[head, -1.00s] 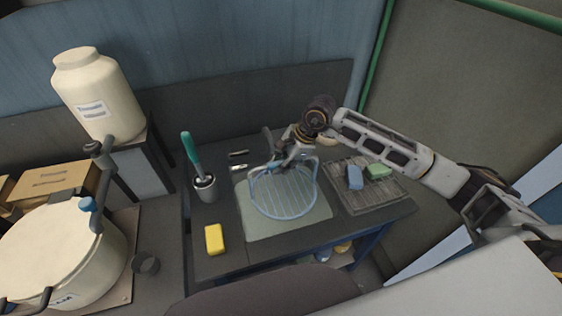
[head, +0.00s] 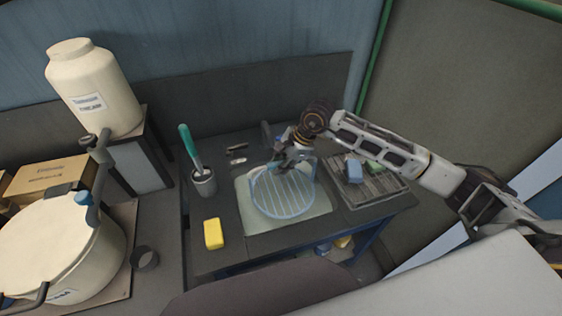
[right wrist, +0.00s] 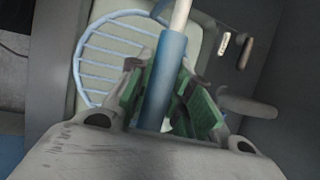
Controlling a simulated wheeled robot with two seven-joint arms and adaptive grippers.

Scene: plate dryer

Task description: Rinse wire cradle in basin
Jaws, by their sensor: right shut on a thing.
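The wire cradle (head: 283,196) is a light-blue round rack with parallel wires. It is over the pale basin (head: 262,226) in the middle of the dark counter; I cannot tell whether it touches the bottom. My right gripper (head: 280,164) is at the cradle's back edge, shut on a blue part of it. In the right wrist view the green-padded fingers (right wrist: 160,95) close around a thick blue bar, with the cradle's wires (right wrist: 100,55) beyond at left. My left gripper is not in view.
A yellow sponge (head: 213,233) lies left of the basin. A grey cup (head: 203,184) holds a teal-handled brush. At right, a drying rack (head: 375,194) bears a blue block (head: 354,171) and a green block. A large pot (head: 60,245) stands at far left.

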